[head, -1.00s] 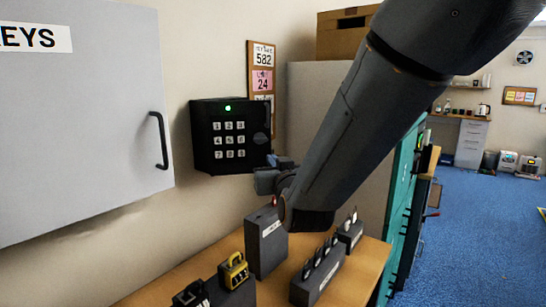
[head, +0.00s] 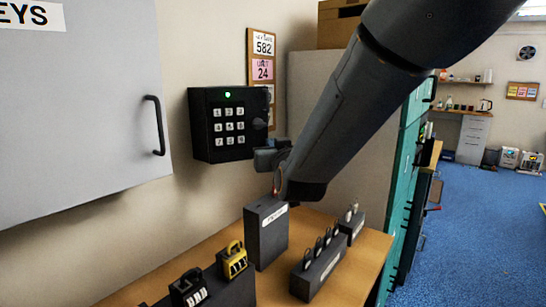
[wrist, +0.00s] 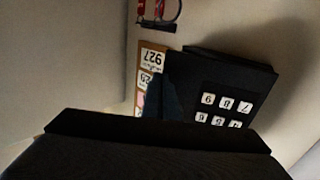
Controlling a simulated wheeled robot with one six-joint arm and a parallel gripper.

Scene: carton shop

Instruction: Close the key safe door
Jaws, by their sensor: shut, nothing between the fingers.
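The key safe (head: 229,126) is a black box on the wall with a white-keyed keypad, a lit green light and a dark knob at its right. Its keypad front looks flush with the box in the head view; I see no clear gap, but the right edge is partly covered. It also shows upside down in the wrist view (wrist: 240,80). My gripper (head: 264,158) is shut and empty at the safe's lower right corner; I cannot tell whether it touches. A large dark shape covers the bottom of the wrist view and hides part of the safe.
A grey KEYS cabinet (head: 85,110) with a black handle hangs at left. Below, a wooden bench (head: 345,275) holds a grey upright box (head: 266,235), a rack of keys (head: 318,272) and padlocks (head: 233,260). A number board (head: 262,60) hangs behind the safe.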

